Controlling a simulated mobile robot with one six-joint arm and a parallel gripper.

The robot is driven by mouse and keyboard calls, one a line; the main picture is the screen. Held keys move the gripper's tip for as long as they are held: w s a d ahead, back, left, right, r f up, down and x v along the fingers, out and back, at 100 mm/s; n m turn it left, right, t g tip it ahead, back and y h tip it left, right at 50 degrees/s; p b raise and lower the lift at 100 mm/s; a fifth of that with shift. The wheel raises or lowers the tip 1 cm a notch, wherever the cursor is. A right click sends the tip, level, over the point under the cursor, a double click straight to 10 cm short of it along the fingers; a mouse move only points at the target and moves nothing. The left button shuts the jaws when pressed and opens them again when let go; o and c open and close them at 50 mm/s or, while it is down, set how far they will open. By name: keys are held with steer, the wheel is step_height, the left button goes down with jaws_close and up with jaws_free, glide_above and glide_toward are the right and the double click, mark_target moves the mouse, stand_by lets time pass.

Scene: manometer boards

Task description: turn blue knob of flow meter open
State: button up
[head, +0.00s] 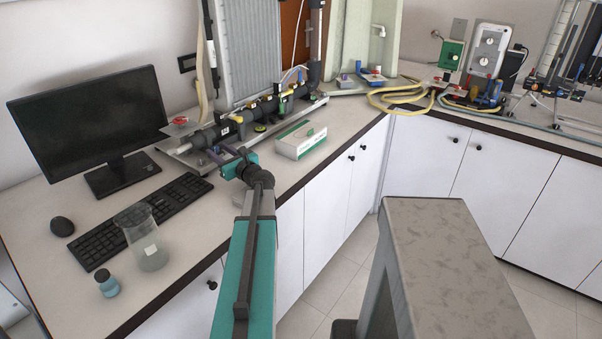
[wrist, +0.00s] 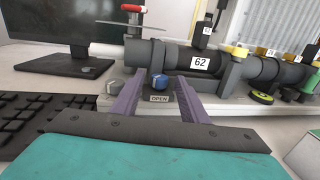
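The blue knob (wrist: 160,82) shows in the wrist view on a dark base with an OPEN label (wrist: 159,99) on its near side. My gripper (wrist: 161,80) is open, with one purple finger on each side of the knob. A gap shows between each finger and the knob, so I see no contact. The flow meter's dark horizontal pipe (wrist: 215,64), labelled 62, lies just behind. In the head view my gripper (head: 214,155) is at the front edge of the pipe assembly (head: 240,122). The knob cannot be made out there.
A grey knob (wrist: 116,87) sits left of the left finger. A monitor (head: 90,115) and keyboard (head: 140,215) lie left on the bench, with a beaker (head: 145,240) and small blue bottle (head: 107,284) nearer. A white-green box (head: 300,140) stands right of my gripper.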

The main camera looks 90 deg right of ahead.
steer(key=shift+w+a+m+g+h, duration=0.15)
steer(key=shift+a+m+g+h, duration=0.05)
steer(key=shift+m+g+h, duration=0.35)
steer(key=shift+s+a, duration=0.2)
steer(key=shift+s, duration=0.05)
steer(key=b+v, duration=0.2)
steer(key=v, duration=0.8)
steer(key=shift+s+a, duration=0.15)
steer(key=shift+a, duration=0.05)
steer(key=shift+r+p, duration=0.15)
steer(key=shift+p, duration=0.5)
steer(key=p, duration=0.5)
steer(key=shift+s+a, duration=0.2)
steer(key=shift+s, duration=0.1)
steer(key=p+v, duration=0.2)
steer(key=p, duration=0.6)
steer(key=shift+w+p, duration=0.1)
steer(key=shift+p, duration=0.2)
